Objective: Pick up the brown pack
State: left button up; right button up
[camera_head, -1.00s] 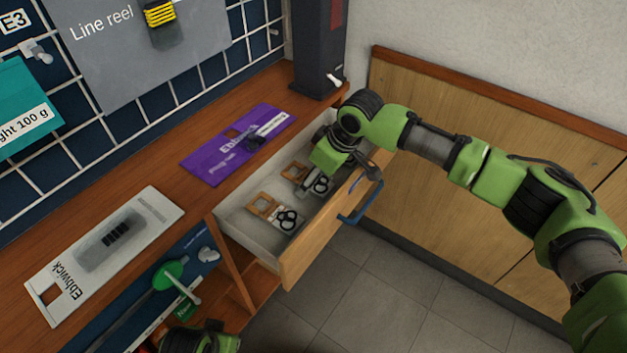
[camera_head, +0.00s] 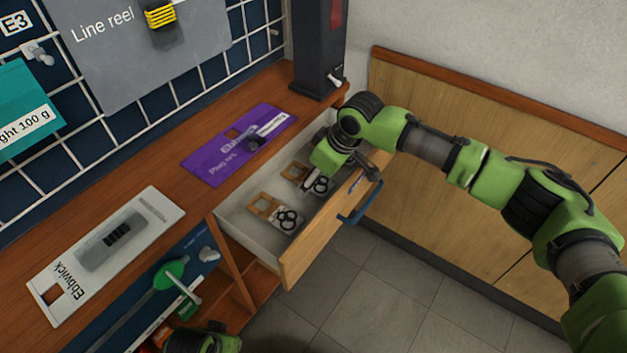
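Two packs with brown frames and black rings lie in the open drawer (camera_head: 248,239): a near pack (camera_head: 263,206) and a far pack (camera_head: 293,170). Which one the task means I cannot tell. My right gripper (camera_head: 318,180) reaches down into the drawer at the far pack and partly covers it. Its fingertips are small and partly hidden, so I cannot tell whether it is open, shut or touching the pack. The near pack is clear of it. A bit of my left arm's end (camera_head: 202,341) shows at the bottom edge; its fingers cannot be made out.
The drawer front with its blue handle (camera_head: 360,203) stands out below the wooden bench. On the bench lie a purple card (camera_head: 215,168) and a white Ebbwick card (camera_head: 160,205). A dark column (camera_head: 318,50) stands at the back. A green-and-grey part (camera_head: 172,272) is below the bench.

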dwell(0.4)
jog(key=c, duration=1)
jog(key=shift+s+f, duration=0.1)
